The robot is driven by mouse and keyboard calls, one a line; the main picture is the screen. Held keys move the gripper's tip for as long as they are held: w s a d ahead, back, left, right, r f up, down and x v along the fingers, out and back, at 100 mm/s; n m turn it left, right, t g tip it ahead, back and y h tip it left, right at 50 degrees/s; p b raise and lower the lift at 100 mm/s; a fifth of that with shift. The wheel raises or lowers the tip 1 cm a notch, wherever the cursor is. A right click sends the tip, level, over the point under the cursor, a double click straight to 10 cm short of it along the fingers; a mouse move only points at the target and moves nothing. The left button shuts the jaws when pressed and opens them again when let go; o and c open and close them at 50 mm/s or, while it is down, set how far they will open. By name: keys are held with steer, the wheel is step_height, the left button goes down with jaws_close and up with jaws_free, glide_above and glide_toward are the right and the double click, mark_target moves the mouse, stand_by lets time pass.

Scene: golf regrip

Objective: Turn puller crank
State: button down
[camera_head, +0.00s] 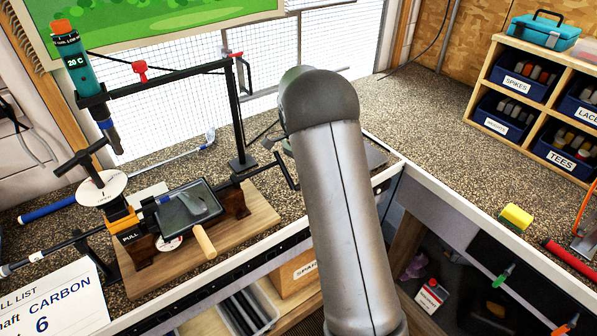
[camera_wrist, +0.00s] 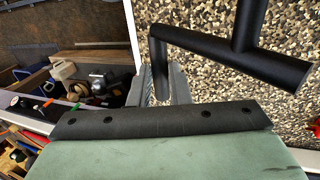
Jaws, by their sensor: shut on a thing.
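In the wrist view the crank (camera_wrist: 232,58) is a black bent bar whose handle end runs down between my fingers. My gripper (camera_wrist: 160,86) is shut on that handle end. In the head view my gripper (camera_head: 276,144) is small and partly hidden behind my grey arm, so the contact is clearer in the wrist view.
A black upright (camera_head: 237,115) with a long arm stands close left of my gripper. A metal tray (camera_head: 192,203) sits on the puller. The bench edge and open shelves lie in front.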

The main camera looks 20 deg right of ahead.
stand_by(0.3)
steer(key=c, duration=1.3)
jaws_free()
steer(key=shift+c, duration=0.2)
steer(key=shift+r, duration=0.1)
steer(key=b+v, duration=0.1)
steer(key=v, duration=1.6)
steer(key=shift+w+r+b, duration=0.15)
steer(key=shift+b, duration=0.25)
steer(key=s+a+n+t, duration=0.15)
steer(key=s+n, duration=0.25)
steer(key=s, duration=0.4)
steer(key=s+a+n+t, duration=0.1)
steer(key=s+a+n, duration=0.2)
steer(key=s, duration=0.5)
steer(key=s+a+f+n, duration=0.2)
steer(key=s+f+n, duration=0.2)
steer(key=s, duration=0.5)
steer(key=s+a+f+n+t, duration=0.1)
steer(key=s+f+n, duration=0.3)
steer(key=s, duration=0.6)
steer(key=shift+a+f+y, duration=0.4)
steer(key=shift+a+f, duration=0.15)
steer(key=shift+f, duration=0.1)
